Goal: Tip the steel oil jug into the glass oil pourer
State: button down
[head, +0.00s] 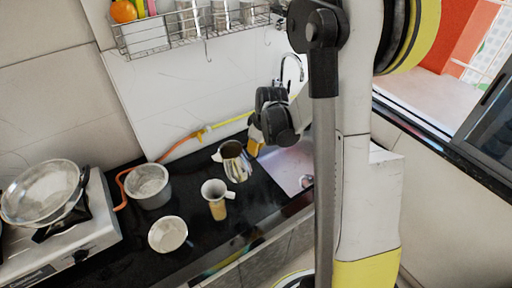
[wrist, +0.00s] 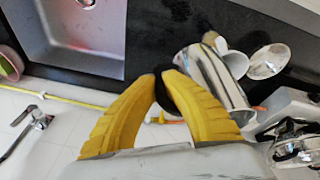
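The steel oil jug (head: 236,171) is on the black counter in the head view, its dark mouth facing up and its spout to the left. It also shows in the wrist view (wrist: 214,72), partly behind my right finger. The glass oil pourer (head: 217,208), with amber contents low down and a handle on its right, stands in front of the jug. A clear vessel, likely the pourer, shows past the jug in the wrist view (wrist: 236,62). My gripper (wrist: 160,78) is right beside the jug, its yellow fingertips close together around something dark. Whether they grip the jug's handle is unclear.
A grey pot (head: 149,192) and a shallow bowl (head: 168,234) stand on the counter to the left, with a stove (head: 75,235) beyond. A sink (wrist: 75,35) adjoins the jug. A wire rack (head: 190,25) hangs above. My arm hides the counter's right part.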

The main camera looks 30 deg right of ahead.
jog(key=shift+r, duration=0.15)
jog(key=shift+r+y+p, duration=1)
jog(key=shift+r+p, duration=0.35)
jog(key=shift+r, duration=1.05)
jog(key=shift+m, duration=0.4)
jog(key=a+f+b, duration=0.1)
jog(key=a+b, duration=0.1)
jog(key=b, duration=0.2)
jog(key=w+a+f+b, duration=0.1)
jog(key=a+f+b, duration=0.1)
jog(key=b, duration=0.2)
jog(key=w+a+f+b, duration=0.1)
jog(key=a+f+b, duration=0.1)
jog(key=b, duration=0.2)
jog(key=shift+w+a+f, duration=0.15)
jog(key=shift+w+a, duration=0.1)
jog(key=shift+a, duration=0.15)
jog(key=a+f+b, duration=0.3)
jog(key=a+b, duration=0.5)
jog(key=b, duration=0.3)
jog(key=shift+w+a+m, duration=0.15)
jog(key=shift+a+m, duration=0.2)
jog(key=shift+m, duration=0.05)
